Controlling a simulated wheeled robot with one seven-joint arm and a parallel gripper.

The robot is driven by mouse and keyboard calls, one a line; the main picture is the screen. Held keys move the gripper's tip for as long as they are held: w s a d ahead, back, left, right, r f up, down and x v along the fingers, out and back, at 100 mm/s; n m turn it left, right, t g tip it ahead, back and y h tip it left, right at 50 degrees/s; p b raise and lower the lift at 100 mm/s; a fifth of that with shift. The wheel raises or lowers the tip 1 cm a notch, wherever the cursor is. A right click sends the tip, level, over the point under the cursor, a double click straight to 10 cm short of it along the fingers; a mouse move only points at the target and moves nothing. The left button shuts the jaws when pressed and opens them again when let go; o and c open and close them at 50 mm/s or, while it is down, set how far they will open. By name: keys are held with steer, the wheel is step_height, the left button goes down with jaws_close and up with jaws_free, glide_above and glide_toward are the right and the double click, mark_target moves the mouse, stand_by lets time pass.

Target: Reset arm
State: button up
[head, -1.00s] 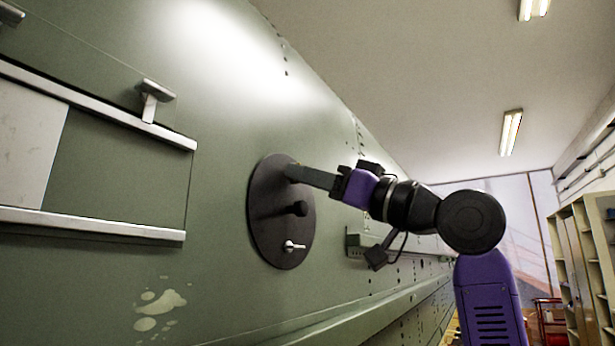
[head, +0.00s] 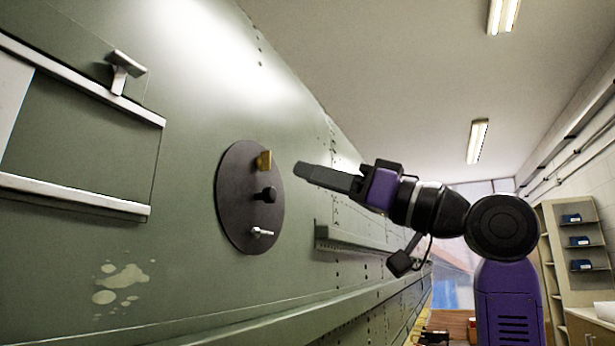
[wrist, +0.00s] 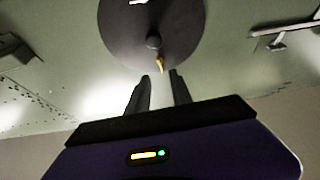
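My gripper (head: 305,172) is to the right of a round dark plate (head: 232,205) on the green fuselage wall, with a visible gap between them. A small yellow-brown block (head: 264,160) sticks out near the top of the plate. A black knob (head: 266,194) is at its middle and a silver fitting (head: 261,232) is below. In the wrist view, the two fingers of my gripper (wrist: 160,80) stand apart with nothing between them. The block (wrist: 160,64) and plate (wrist: 182,48) show just past the fingertips.
A framed panel with metal rails (head: 75,196) and a T-shaped handle (head: 124,72) is on the wall at left. A ledge (head: 345,241) juts from the wall beneath my arm. Shelves (head: 575,240) stand at far right.

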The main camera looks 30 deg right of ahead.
stand_by(0.4)
step_height(320, 180, up, 4)
steer(key=s+d+t, duration=0.2)
steer(key=d+t, duration=0.1)
steer(key=w+d+f+m+t+h, duration=0.3)
steer(key=d+f+m+t+h, duration=0.35)
steer(key=f, duration=0.45)
steer(key=s+f+m+g+h, duration=0.25)
steer(key=f+h, duration=0.35)
steer(key=f, duration=0.9)
steer(key=s+f+m+g+h, duration=0.1)
steer(key=f+m+h, duration=0.4)
steer(key=f, duration=1)
steer(key=s+a+f+n+g, duration=0.1)
steer(key=s+a+f+n, duration=0.1)
steer(key=s+a+f, duration=0.5)
steer(key=s+f+n+g, duration=0.1)
steer(key=s+f+g, duration=0.1)
steer(key=s+f, duration=0.65)
steer(key=s+a+f+n+g+y, duration=0.1)
steer(key=s+a+f+g+y, duration=0.1)
steer(key=s+f, duration=0.6)
steer(key=s+a+f+n+g+y, duration=0.2)
steer(key=s+a+f+g, duration=0.2)
steer(key=s+f, duration=0.4)
steer(key=s+a, duration=0.1)
steer(key=s, duration=0.3)
steer(key=shift+f+n, duration=0.3)
steer(key=shift+f, duration=0.05)
steer(key=shift+w, duration=0.1)
